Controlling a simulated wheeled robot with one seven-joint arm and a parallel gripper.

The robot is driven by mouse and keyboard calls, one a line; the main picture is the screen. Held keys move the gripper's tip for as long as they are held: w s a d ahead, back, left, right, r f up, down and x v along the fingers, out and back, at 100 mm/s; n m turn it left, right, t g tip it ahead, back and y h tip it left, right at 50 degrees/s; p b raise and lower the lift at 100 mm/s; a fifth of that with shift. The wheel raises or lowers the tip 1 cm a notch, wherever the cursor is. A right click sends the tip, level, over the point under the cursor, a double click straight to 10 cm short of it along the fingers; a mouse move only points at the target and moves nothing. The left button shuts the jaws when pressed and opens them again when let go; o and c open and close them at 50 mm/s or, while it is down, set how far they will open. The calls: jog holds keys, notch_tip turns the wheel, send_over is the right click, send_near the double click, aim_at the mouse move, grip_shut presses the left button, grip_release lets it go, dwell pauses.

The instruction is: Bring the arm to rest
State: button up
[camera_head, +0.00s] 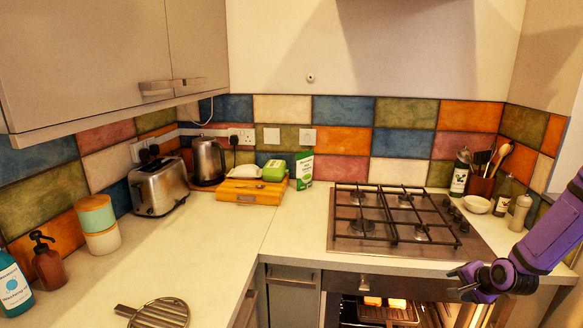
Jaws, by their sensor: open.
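My purple arm comes in from the right edge. My gripper (458,281) is at its end, in front of the counter's front edge, below and right of the hob (350,238). Its dark fingers point left and are apart, with nothing seen between them. Below and left of it is the oven (368,281), its inside lit. Light-topped items (397,303) sit on a rack inside. The lower part of the oven is cut off by the frame.
A bottle (460,175), utensil pot (480,185), white bowl (477,205) and grinder (520,212) stand at the counter's right end, near my arm. The toaster (158,187), kettle (208,160) and wooden box (250,191) are back left. A round trivet (160,313) lies at front left.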

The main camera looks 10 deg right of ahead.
jog(key=s+a+r+n+g+h, duration=0.2)
jog(key=s+a+r+n, duration=0.3)
jog(key=r, duration=0.8)
jog(key=a+r+n+g+h, duration=0.1)
jog(key=a+r+n, duration=0.2)
jog(key=a+r, duration=0.7)
jog(key=s+a+r+n+y, duration=0.1)
jog(key=s+a+r+n, duration=0.2)
jog(key=s+r, duration=0.4)
jog(key=s+a+r+n+y, duration=0.1)
jog(key=s+a+r, duration=0.5)
jog(key=s, duration=0.6)
jog(key=shift+s+a+r+n, duration=0.2)
jog(key=shift+a+r+n, duration=0.05)
jog(key=shift+r+n, duration=0.7)
